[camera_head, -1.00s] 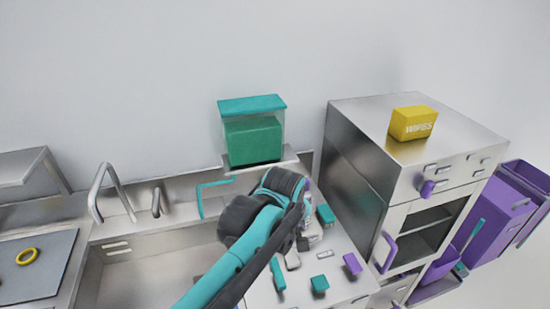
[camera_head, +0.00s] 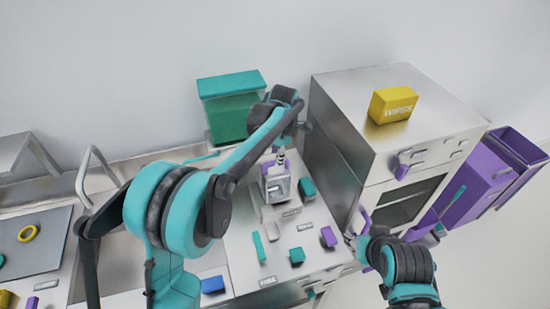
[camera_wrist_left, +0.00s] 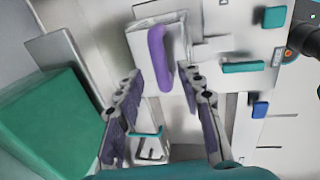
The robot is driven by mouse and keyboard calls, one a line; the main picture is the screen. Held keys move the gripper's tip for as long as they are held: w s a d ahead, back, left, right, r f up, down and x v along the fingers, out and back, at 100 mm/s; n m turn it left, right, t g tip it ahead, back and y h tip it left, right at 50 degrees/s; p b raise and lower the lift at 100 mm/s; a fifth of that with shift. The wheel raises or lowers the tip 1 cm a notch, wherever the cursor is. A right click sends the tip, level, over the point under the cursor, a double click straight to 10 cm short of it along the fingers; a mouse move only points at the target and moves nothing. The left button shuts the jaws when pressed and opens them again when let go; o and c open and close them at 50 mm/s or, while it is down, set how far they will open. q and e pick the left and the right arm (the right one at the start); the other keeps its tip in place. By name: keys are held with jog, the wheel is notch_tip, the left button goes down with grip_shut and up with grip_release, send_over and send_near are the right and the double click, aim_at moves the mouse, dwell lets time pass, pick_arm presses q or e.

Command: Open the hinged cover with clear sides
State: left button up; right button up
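A small cover with pale, see-through-looking sides (camera_head: 276,190) and a purple handle sits on the counter in the head view. In the left wrist view the cover (camera_wrist_left: 140,42) and its purple handle (camera_wrist_left: 158,52) lie just beyond the fingertips. My left gripper (camera_head: 278,155) points down over the cover; in the left wrist view its fingers (camera_wrist_left: 162,82) are spread, with the handle's near end in line with the gap. I cannot tell whether they touch it. My right gripper (camera_head: 358,238) is at the oven front, small and partly hidden; its finger opening is unclear.
A teal-lidded box (camera_head: 232,84) stands behind the cover by the wall. A steel oven (camera_head: 345,130) with a yellow wipes box (camera_head: 392,105) rises to the right. Teal (camera_head: 297,257) and purple blocks (camera_head: 328,237) lie on the counter in front.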

pick_arm(q)
jog(key=shift+w+f, duration=0.2)
jog(key=shift+f, duration=1.1)
grip_shut()
jog(key=shift+a, duration=0.1)
